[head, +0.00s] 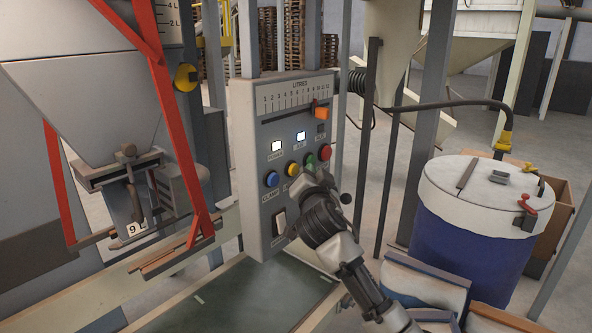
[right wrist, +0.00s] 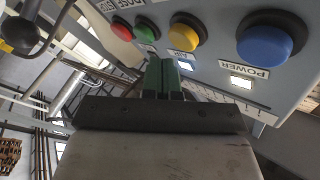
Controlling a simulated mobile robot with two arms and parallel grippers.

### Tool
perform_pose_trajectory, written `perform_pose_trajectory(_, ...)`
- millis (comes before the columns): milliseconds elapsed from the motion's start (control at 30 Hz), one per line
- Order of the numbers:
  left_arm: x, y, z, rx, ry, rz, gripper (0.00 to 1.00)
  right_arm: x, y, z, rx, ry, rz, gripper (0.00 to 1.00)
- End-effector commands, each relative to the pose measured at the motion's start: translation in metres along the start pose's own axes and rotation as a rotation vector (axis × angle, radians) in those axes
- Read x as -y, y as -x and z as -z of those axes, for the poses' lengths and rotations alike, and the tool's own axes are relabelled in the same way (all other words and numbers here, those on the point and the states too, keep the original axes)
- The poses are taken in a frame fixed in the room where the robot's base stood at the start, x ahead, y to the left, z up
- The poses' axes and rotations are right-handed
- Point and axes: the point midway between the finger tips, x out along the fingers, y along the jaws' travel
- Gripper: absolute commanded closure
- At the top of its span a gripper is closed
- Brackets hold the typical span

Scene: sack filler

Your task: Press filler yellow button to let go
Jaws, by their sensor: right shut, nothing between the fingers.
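The filler's grey control panel (head: 285,110) stands at the centre of the head view. Its yellow button (head: 293,169) sits between a blue button (head: 271,179) and a green button (head: 309,160), with a red button (head: 325,152) at the right. The yellow button (right wrist: 186,30) is near the top of the right wrist view. My right gripper (head: 308,182) is in front of the panel, just below the yellow and green buttons, and hides part of their labels. Its green fingertips (right wrist: 163,75) are shut and empty, apparently apart from the buttons. My left gripper is out of view.
The filler hopper (head: 75,105) and its red frame (head: 165,90) stand left of the panel. An orange slider (head: 321,112) and a black rocker switch (head: 279,220) are on the panel. A blue drum (head: 470,240) and filled sacks (head: 425,285) stand at the right.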

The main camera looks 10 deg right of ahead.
Motion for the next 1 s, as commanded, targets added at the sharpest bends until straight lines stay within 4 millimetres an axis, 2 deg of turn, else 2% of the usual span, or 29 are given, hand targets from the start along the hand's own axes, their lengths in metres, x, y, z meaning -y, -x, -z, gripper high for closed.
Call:
perform_pose_trajectory(333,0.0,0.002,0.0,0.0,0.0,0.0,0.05,-0.002,0.003,0.003,-0.001,-0.001,-0.001,1.0)
perform_pose_trajectory(800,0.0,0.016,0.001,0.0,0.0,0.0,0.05,-0.026,0.035,0.026,0.0,-0.001,-0.002,1.0)
perform_pose_trajectory(1000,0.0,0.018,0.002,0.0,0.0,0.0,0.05,-0.031,0.042,0.031,0.0,-0.001,-0.001,1.0)
